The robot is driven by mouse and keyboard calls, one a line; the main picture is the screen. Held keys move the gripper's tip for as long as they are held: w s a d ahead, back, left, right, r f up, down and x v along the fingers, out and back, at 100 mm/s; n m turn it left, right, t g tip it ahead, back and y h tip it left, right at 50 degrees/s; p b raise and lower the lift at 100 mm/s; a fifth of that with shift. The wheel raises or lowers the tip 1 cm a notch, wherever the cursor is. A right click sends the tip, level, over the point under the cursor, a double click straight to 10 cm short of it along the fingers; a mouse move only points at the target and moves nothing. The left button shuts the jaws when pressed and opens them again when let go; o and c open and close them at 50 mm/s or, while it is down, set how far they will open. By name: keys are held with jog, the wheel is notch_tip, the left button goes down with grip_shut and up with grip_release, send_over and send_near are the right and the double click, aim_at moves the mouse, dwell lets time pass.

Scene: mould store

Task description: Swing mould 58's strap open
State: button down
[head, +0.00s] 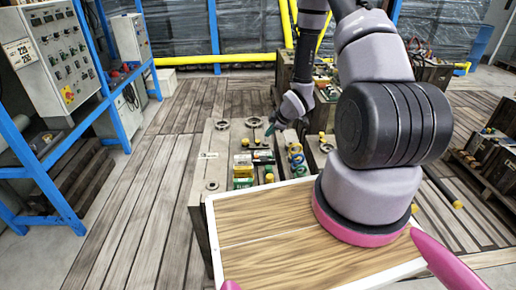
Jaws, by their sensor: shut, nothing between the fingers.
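A grey mould block (215,172) stands on the plank floor ahead of me, just beyond my wooden top. Its upper face carries round metal rings and coloured fittings in green, yellow and blue. A small white label (208,155) on it is too small to read, so I cannot tell whether this is mould 58. I cannot make out a strap for certain. My gripper (270,129) is shut and empty, its dark teal fingertips pointing down and left over the far part of the block. Whether the fingertips touch anything is unclear.
A control cabinet (55,55) and a blue rack (50,178) stand on the left. More moulds stand behind my arm and on a pallet at the right (487,150). A yellow rail (200,60) crosses the back. The plank floor left of the block is clear.

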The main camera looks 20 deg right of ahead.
aim_at(256, 147)
jog(key=shift+s+a+f+n, duration=0.15)
jog(key=shift+s+a+f, duration=0.05)
jog(key=shift+f, duration=0.4)
jog(key=shift+s+a+f+n, duration=0.15)
jog(key=shift+s+a+f, duration=0.05)
jog(key=shift+f, duration=0.4)
jog(key=x, duration=1)
jog(key=shift+a+r, duration=0.1)
jog(key=shift+a, duration=0.05)
jog(key=shift+w+a+m, duration=0.25)
jog(key=shift+a+m, duration=0.05)
jog(key=shift+m, duration=0.4)
